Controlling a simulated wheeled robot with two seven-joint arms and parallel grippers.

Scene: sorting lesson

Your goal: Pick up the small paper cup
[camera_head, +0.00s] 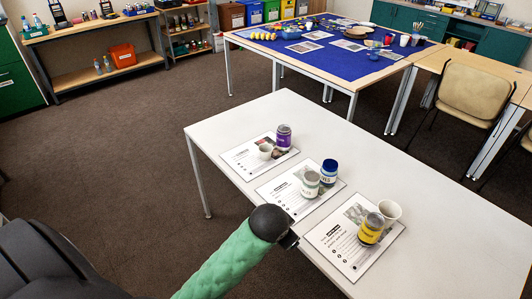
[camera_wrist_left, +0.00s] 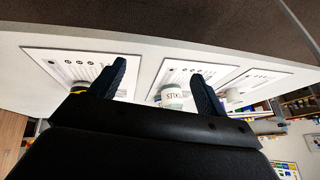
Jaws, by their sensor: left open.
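A small white paper cup (camera_head: 265,151) stands on the far-left card of the white table, next to a purple-labelled jar (camera_head: 284,138). A second white cup (camera_head: 390,211) stands on the nearest card, behind a yellow-labelled can (camera_head: 371,229); it looks larger, but it is also closer. My left gripper (camera_head: 291,241) is over the table's near-left edge, apart from both cups. In the left wrist view its two fingers (camera_wrist_left: 159,72) are spread with nothing held between them. A white cup (camera_wrist_left: 233,95) shows beyond the right finger there. My right gripper is not in view.
A pale-green-labelled jar (camera_head: 310,184) and a blue jar (camera_head: 329,172) stand on the middle card (camera_head: 277,190), between the two cups. The white table (camera_head: 455,240) is clear on its right side. A blue-covered table (camera_head: 330,66) and a chair (camera_head: 472,95) stand behind.

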